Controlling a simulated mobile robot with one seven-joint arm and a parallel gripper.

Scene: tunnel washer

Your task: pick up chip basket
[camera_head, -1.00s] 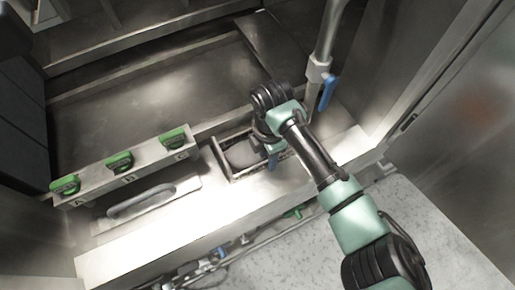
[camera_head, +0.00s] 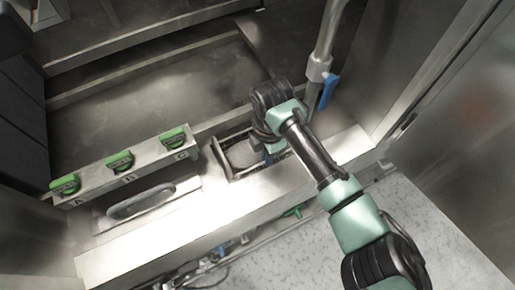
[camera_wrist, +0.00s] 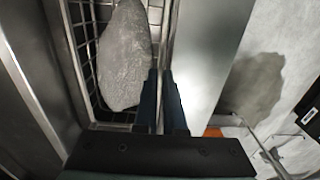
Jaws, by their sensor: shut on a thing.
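The chip basket is an open wire-mesh basket (camera_wrist: 82,42) at the upper left of the wrist view, with a grey, rough lump (camera_wrist: 124,55) lying in it. In the head view the lump (camera_head: 241,154) shows inside a rectangular opening in the ledge. My gripper (camera_wrist: 161,82) is shut on the basket's right-hand edge, with its dark blue fingers on either side of it. In the head view my gripper (camera_head: 268,157) points down at the right part of the basket, and my wrist hides that part.
A metal ledge (camera_head: 200,222) runs along the front. Green-handled valves (camera_head: 120,161) marked A, B and C stand left, behind a recessed handle (camera_head: 141,202). A vertical pipe with a blue lever (camera_head: 328,91) rises close right of my wrist. Hoses lie below the ledge.

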